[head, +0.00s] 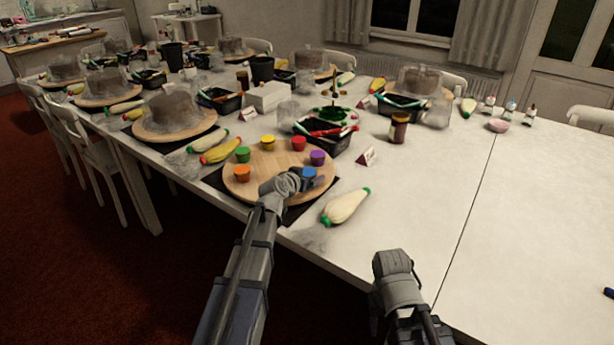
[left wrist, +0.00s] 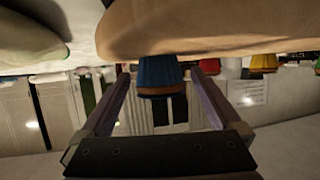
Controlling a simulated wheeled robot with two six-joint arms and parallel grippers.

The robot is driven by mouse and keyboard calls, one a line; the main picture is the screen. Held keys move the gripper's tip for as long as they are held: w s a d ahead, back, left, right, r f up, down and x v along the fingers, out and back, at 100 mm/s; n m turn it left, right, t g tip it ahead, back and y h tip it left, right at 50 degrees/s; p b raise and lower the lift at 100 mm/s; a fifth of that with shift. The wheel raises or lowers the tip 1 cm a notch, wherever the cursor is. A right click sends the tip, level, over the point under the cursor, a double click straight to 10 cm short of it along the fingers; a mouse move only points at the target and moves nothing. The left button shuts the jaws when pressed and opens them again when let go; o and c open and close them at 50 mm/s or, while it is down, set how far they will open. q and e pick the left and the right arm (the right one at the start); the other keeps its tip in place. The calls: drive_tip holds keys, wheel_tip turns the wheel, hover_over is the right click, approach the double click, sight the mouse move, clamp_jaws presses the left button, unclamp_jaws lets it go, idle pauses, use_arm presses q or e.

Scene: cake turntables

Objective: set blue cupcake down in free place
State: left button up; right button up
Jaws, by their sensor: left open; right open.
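The blue cupcake (head: 309,173) stands on the right part of the round wooden turntable (head: 265,163). My left gripper (head: 300,181) is at the cupcake in the head view. In the wrist view its two fingers (left wrist: 161,78) are spread on either side of the cupcake, with gaps visible. My right gripper (head: 393,262) is open and empty near the front table edge, well away from the turntable.
Orange (head: 242,174), green (head: 243,154), yellow (head: 267,143), red (head: 298,143) and purple (head: 317,158) cupcakes stand around the turntable's rim. A piping bag (head: 346,206) lies to its right, and a black tray (head: 325,140) stands behind. The table's right half is mostly clear.

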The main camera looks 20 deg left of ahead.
use_arm(q)
drive_tip(key=shift+r+p, duration=0.3)
drive_tip(key=p+v, duration=0.4)
drive_tip(key=v, duration=0.8)
drive_tip(key=shift+f, duration=0.1)
